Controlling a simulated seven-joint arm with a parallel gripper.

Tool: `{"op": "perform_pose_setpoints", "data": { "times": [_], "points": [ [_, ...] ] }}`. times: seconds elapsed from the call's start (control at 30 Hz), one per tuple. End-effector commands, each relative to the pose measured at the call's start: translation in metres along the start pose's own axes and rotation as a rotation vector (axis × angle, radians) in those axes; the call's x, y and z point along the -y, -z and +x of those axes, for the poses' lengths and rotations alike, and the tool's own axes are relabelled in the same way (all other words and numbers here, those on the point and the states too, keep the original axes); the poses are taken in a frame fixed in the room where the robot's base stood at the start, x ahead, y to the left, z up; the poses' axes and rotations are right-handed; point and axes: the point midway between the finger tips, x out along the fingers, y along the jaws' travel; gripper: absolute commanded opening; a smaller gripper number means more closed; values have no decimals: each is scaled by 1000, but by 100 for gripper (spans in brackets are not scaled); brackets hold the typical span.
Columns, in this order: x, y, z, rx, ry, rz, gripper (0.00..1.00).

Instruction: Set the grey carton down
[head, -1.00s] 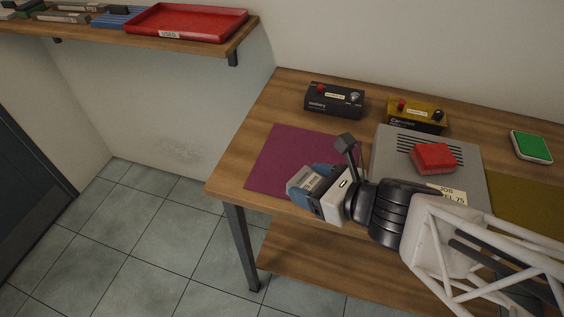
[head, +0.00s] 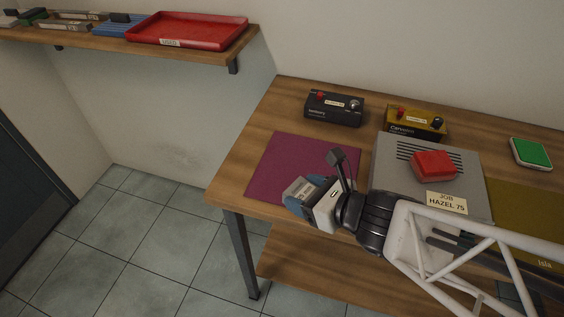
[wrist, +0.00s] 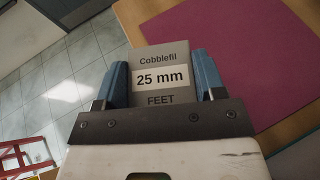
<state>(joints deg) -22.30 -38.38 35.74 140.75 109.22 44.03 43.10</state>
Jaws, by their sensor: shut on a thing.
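The grey carton (wrist: 160,54), labelled "Cobblefil 25 mm FEET", sits between the two blue fingers of my gripper (wrist: 162,82) in the wrist view. My gripper is shut on it. In the head view the carton (head: 297,189) shows at the tip of my gripper (head: 306,192), over the front edge of the purple mat (head: 290,160). In the wrist view the mat lies to the right of the carton, with floor to its left. The gap between the carton and the surface below cannot be told.
A grey vented unit (head: 390,165) carries a red block (head: 434,165) right of the mat. A black box (head: 334,107) and a yellow box (head: 415,122) stand behind. A red tray (head: 190,30) is on the wall shelf. Most of the mat is bare.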

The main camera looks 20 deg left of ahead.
Motion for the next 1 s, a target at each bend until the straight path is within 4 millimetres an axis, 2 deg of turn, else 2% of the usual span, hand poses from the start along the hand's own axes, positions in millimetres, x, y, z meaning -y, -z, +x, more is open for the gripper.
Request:
{"op": "perform_pose_setpoints", "data": {
  "times": [0.7,1.0],
  "points": [
    [54,-26,89,-1,0,1,39],
    [69,-33,114,-1,0,-1,39]
  ]
}}
